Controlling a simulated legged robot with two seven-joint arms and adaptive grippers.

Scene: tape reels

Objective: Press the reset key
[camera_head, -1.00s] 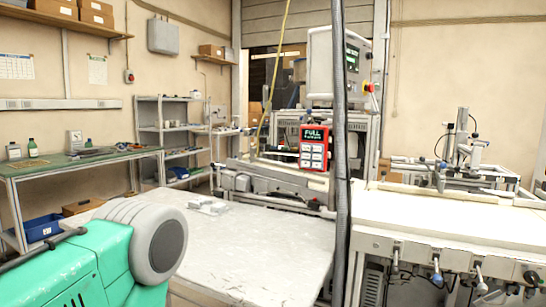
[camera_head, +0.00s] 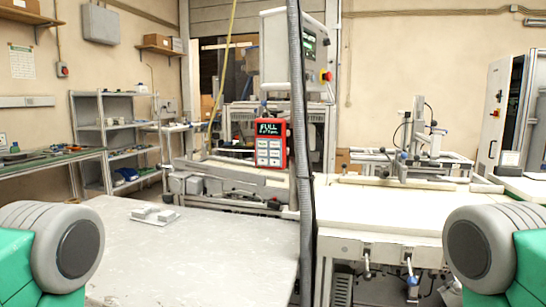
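A red keypad box (camera_head: 270,144) stands near the middle of the view, mounted at the machine behind the tables. Its dark display reads "FULL" in green, and several pale keys sit below it. The key labels are too small to read, so I cannot tell which one is the reset key. Parts of my green and grey arms show at the lower left and lower right edges. Neither gripper is in view, and nothing of mine is near the keypad.
A grey-white table (camera_head: 200,250) fills the front left, with small pale parts (camera_head: 155,214) on it. A white bench (camera_head: 390,208) stands at right. A dark vertical conduit (camera_head: 304,150) runs just right of the keypad. A control panel (camera_head: 290,50) hangs above.

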